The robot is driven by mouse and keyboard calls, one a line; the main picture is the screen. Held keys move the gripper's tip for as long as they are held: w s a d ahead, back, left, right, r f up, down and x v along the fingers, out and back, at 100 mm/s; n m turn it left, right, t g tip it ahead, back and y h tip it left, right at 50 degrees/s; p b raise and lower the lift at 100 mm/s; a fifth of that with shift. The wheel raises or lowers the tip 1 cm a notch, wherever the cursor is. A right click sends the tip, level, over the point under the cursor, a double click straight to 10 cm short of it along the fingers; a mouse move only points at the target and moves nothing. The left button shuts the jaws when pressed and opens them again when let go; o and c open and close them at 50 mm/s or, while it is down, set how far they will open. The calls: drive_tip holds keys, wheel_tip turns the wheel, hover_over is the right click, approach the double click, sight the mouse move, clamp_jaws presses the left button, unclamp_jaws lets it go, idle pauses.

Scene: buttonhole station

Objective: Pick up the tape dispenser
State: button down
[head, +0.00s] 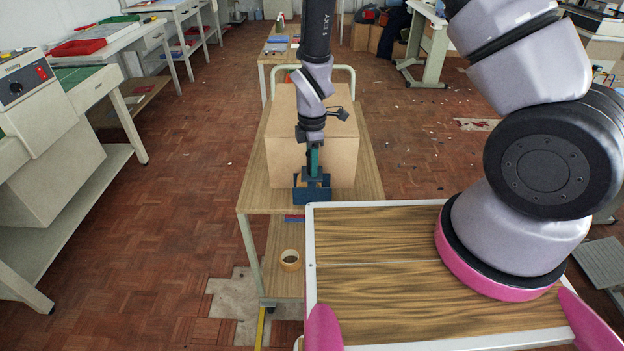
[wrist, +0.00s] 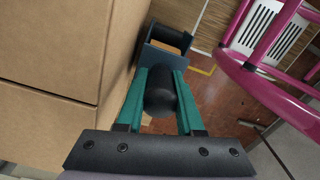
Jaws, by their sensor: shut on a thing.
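The tape dispenser (head: 313,196) is dark blue and stands out below my gripper (head: 314,172) in the head view, in front of a cardboard box. In the wrist view the dispenser (wrist: 167,42) shows a dark blue-grey body with a black roll-like part at its far end. My gripper's two green fingers (wrist: 160,95) are shut on it, with a rounded black part of it between them. I cannot tell whether the dispenser touches the cart top below it.
A large cardboard box (head: 340,140) stands on the wooden cart (head: 256,172), close beside the gripper. A tape roll (head: 290,260) lies on the cart's lower shelf. My own wood-topped base is in front. Benches stand at the left; floor is open on both sides.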

drive_tip(key=shift+r, duration=0.1)
wheel_tip(320, 180, up, 28)
idle(0.4)
drive_tip(key=c, duration=1.4)
unclamp_jaws()
clamp_jaws()
